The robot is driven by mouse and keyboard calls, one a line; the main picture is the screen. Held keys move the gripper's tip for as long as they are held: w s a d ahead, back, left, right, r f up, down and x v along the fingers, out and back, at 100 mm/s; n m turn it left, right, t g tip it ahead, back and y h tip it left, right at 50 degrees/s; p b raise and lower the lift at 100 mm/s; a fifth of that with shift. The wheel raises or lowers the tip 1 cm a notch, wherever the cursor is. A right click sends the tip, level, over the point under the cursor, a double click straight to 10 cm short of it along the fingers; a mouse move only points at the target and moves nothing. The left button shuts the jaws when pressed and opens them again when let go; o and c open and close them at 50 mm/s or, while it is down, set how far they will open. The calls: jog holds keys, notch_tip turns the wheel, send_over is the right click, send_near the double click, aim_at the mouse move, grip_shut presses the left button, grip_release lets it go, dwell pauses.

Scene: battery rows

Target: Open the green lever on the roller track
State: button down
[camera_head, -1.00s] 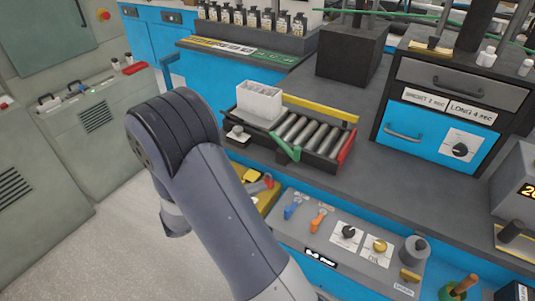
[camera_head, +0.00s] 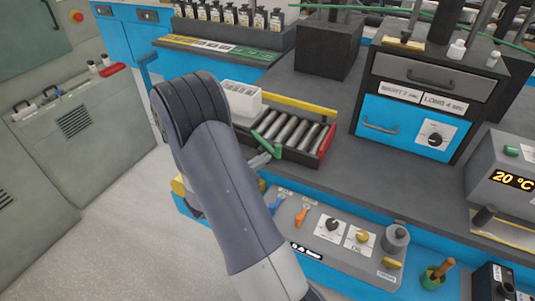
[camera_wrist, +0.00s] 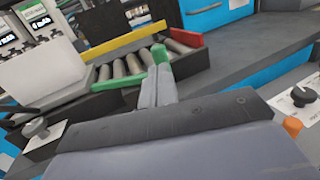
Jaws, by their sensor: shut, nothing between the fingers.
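The green lever (camera_head: 267,146) is at the front edge of the roller track (camera_head: 313,151), angled across it near the white box. In the wrist view the lever (camera_wrist: 161,54) shows as an upright green piece just beyond my fingertips, with another green stretch along the track's front edge to their left. My gripper (camera_head: 262,160) is shut and empty, just in front of the lever. In the wrist view its grey fingers (camera_wrist: 158,84) cover part of the green. I cannot tell whether they touch it.
A white box (camera_head: 241,99) stands on the track's left end. A red end piece (camera_head: 326,141) and a yellow rail (camera_head: 299,105) border the rollers. A panel with orange and blue switches (camera_head: 340,240) lies in front. A blue-fronted drawer cabinet (camera_head: 410,125) stands right.

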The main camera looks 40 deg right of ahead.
jog(key=shift+d, duration=1.15)
jog(key=shift+s+d+f+b, duration=0.15)
jog(key=shift+s+d+b, duration=0.2)
jog(key=shift+d+b, duration=0.25)
jog(key=shift+s+d, duration=0.15)
jog(key=shift+d, duration=0.2)
jog(key=b, duration=0.2)
send_near(278, 153)
jog(key=s+a, duration=0.4)
jog(key=shift+s+a, duration=0.35)
jog(key=shift+a, duration=0.05)
